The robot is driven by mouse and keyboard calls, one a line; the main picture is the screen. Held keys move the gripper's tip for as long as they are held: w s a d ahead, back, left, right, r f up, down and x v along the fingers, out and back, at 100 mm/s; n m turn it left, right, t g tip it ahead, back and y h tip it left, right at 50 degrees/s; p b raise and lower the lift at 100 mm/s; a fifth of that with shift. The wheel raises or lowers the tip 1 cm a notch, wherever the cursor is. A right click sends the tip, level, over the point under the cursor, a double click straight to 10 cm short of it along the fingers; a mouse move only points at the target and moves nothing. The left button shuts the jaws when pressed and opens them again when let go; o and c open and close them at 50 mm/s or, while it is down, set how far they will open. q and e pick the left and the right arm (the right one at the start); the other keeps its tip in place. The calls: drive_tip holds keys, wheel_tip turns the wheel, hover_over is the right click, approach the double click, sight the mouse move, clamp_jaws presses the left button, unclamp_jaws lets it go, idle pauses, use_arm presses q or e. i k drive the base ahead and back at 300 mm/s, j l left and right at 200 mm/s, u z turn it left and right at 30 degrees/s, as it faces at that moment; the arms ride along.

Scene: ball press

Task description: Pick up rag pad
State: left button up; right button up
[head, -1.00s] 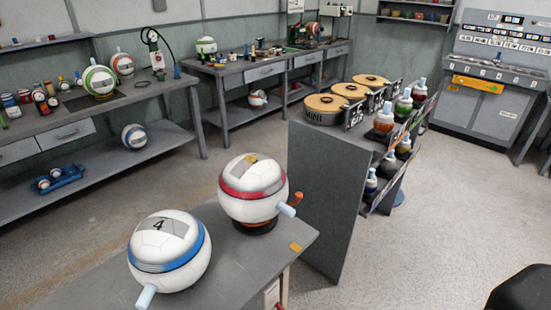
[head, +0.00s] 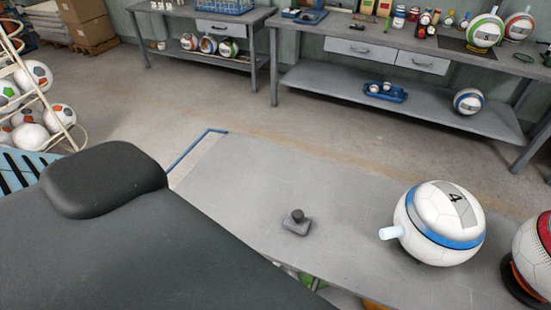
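A small grey pad with a dark round knob on top (head: 297,221) lies on the bare grey worktop (head: 330,185). It looks like the rag pad, but its material is too small to tell. It stands apart from the ball to its right. Neither of my grippers shows in the head view.
A white and blue ball marked 4 (head: 440,222), with a pale blue nozzle, sits right of the pad. A red-banded ball (head: 540,240) is cut off at the right edge. A large dark padded shape (head: 130,235) fills the lower left. Worktop around the pad is clear.

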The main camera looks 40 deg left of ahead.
sight(295, 222)
drive_tip(key=u, duration=0.9)
drive_tip(key=j+z, duration=0.1)
